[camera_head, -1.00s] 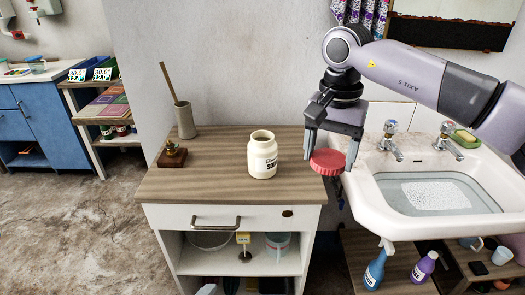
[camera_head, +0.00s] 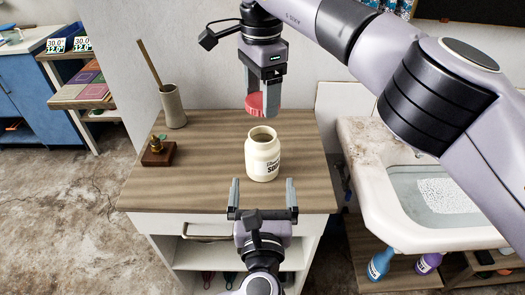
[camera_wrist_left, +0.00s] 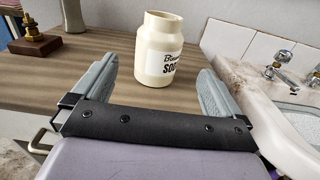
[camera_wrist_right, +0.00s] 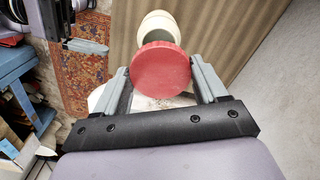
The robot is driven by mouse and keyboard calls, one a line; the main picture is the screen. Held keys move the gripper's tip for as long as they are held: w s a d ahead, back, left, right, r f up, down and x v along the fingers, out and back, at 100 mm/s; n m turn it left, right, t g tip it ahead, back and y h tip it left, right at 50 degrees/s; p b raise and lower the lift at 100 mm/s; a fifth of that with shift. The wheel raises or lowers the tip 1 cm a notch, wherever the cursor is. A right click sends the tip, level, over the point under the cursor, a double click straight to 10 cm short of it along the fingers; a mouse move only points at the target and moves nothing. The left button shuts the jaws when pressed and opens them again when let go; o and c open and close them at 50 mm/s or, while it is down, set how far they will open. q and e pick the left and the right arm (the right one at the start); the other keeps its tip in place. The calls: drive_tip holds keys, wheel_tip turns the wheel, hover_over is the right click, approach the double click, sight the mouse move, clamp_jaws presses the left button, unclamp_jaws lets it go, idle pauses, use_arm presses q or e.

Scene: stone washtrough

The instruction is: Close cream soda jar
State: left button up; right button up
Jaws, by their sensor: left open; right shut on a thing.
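The cream jar (camera_head: 263,158) stands upright and uncapped on the wooden cabinet top (camera_head: 205,185). It also shows in the left wrist view (camera_wrist_left: 158,45), with a label partly reading "SOD", and partly behind the lid in the right wrist view (camera_wrist_right: 158,25). My right gripper (camera_head: 264,110) is shut on the red lid (camera_head: 256,103), just above and behind the jar in the head view, apart from it. The lid shows as a red disc in the right wrist view (camera_wrist_right: 161,69). My left gripper (camera_head: 263,184) is open and empty in front of the jar, its fingers apart and pointing at it.
A brown pot with a stick (camera_head: 173,105) and a small brass item on a wooden block (camera_head: 159,152) stand on the left of the top. The stone washtrough (camera_head: 385,200) is at the right.

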use_arm(q)
drive_tip(key=shift+s, duration=0.15)
use_arm(e)
drive_tip(key=shift+s, duration=0.15)
use_arm(q)
drive_tip(key=w, duration=1.2)
drive_tip(key=c, duration=1.2)
drive_tip(key=shift+c, duration=0.2)
use_arm(e)
hover_over(261, 135)
drive_tip(key=shift+f, duration=2.5)
drive_tip(key=shift+f, duration=0.85)
drive_tip(key=shift+f, duration=0.55)
